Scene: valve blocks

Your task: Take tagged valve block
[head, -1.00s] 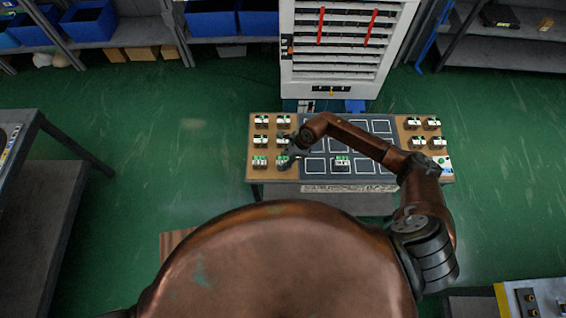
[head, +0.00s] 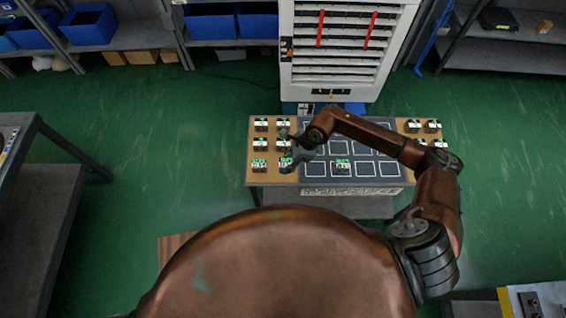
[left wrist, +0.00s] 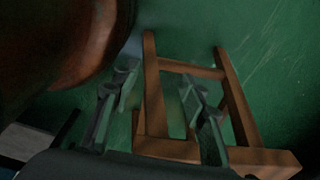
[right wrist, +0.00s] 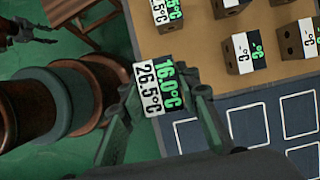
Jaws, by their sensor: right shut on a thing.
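My right gripper (right wrist: 160,90) is shut on a dark valve block with a white and green tag (right wrist: 158,88) in the right wrist view. The tag reads 16.0°C and 26.5°C. The held block shows near the table's edge in that view; its height above the table is hard to tell. In the head view my right gripper (head: 291,152) is over the left part of the table. Several other tagged blocks (head: 261,125) stand there in rows. My left gripper (left wrist: 157,80) is open and empty in the left wrist view.
The table (head: 251,150) has a dark mat with white squares (head: 365,170); one tagged block (head: 341,167) sits on it. More blocks (head: 433,125) stand at the right. A white rack (head: 340,90) stands behind. A wooden stool frame (left wrist: 152,90) is beyond my left gripper.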

